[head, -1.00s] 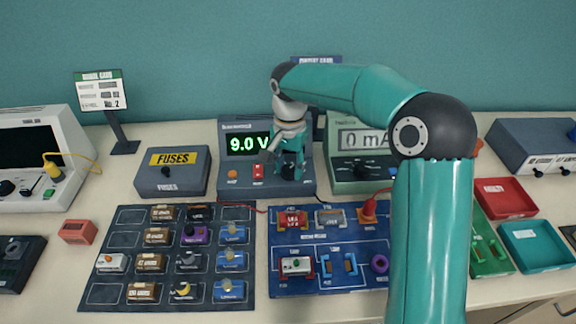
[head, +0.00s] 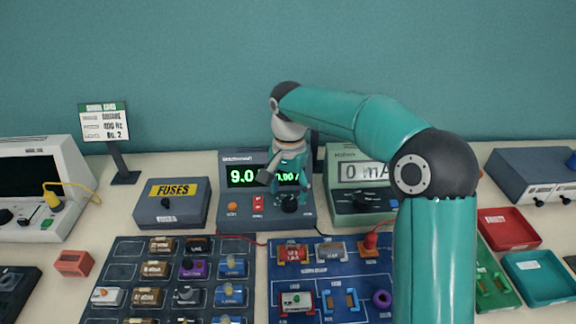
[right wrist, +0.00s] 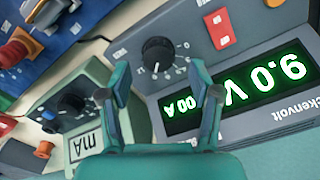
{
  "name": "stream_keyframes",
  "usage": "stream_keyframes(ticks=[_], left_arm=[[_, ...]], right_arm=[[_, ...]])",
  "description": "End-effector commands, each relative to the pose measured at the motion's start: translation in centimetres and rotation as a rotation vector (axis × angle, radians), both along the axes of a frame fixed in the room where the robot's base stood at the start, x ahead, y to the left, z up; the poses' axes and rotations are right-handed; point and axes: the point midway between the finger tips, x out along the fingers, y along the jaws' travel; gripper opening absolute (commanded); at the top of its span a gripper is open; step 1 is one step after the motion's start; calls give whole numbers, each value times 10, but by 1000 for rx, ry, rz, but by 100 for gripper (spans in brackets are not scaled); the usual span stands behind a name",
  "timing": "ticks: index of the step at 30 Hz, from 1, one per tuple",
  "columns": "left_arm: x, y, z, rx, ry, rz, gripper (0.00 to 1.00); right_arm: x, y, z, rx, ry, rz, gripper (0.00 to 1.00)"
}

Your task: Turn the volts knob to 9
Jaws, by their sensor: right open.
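The power supply (head: 235,212) stands at the back of the bench, and its green display (head: 240,177) reads 9.0 V. Its black volts knob (head: 289,203) is on the front panel, right of the red switch. The knob (right wrist: 158,55) shows whole in the right wrist view, with a white pointer mark and a printed scale. My right gripper (head: 288,180) is above the knob, open and empty. In the right wrist view its two fingers (right wrist: 160,78) are apart, one to each side below the knob, with no visible contact. My left gripper is not in view.
The meter (head: 360,205) stands close to the right of the supply, and the fuses box (head: 172,204) to the left. Two component boards (head: 125,255) lie in front. A red tray (head: 508,228) and a teal tray (head: 540,277) are at the right.

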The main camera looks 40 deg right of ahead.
Motion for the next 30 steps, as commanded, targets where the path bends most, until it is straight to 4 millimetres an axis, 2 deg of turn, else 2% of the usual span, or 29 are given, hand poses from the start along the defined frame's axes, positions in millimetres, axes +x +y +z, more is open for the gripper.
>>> stream_keyframes(ticks=[6, 12, 18, 30], left_arm=[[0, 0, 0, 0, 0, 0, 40], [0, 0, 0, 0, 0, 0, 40], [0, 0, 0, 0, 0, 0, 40], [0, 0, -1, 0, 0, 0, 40]], right_arm=[[2, 0, 47, 0, -6, -1, 64], [3, 0, 77, -1, -5, 0, 64], [2, 0, 88, 0, -2, -1, 64], [2, 0, 89, 0, -2, -1, 64]])
